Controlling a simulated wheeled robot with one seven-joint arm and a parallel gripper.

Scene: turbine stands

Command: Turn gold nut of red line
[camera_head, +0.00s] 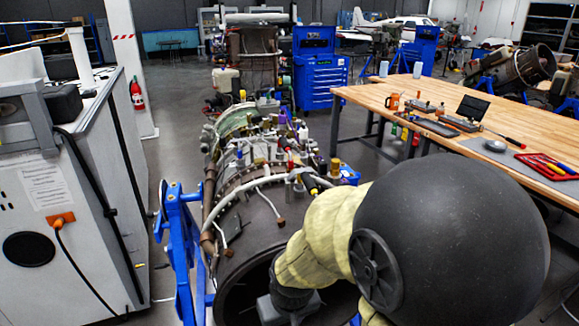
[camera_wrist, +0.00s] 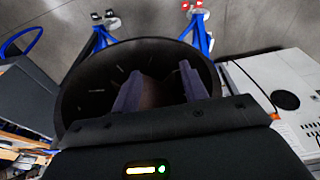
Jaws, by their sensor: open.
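The turbine (camera_head: 250,230) rests on a blue stand (camera_head: 178,235) with its open round end toward me. Small coloured fittings and lines sit along its top. A red fitting (camera_head: 290,161) shows among them, and a gold-brown piece (camera_head: 335,167) stands to its right; they are too small to tell which is the red line's gold nut. In the wrist view my gripper (camera_wrist: 160,88) is open and empty, its two fingers apart in front of the dark round casing end (camera_wrist: 85,90). In the head view my arm hides the fingers and part of the casing. No nut shows in the wrist view.
A white cabinet (camera_head: 75,200) with an orange plug and cable stands at the left. A wooden workbench (camera_head: 400,98) with tools runs along the right. A blue tool chest (camera_head: 320,75) stands behind the turbine. Bare floor lies between cabinet and stand.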

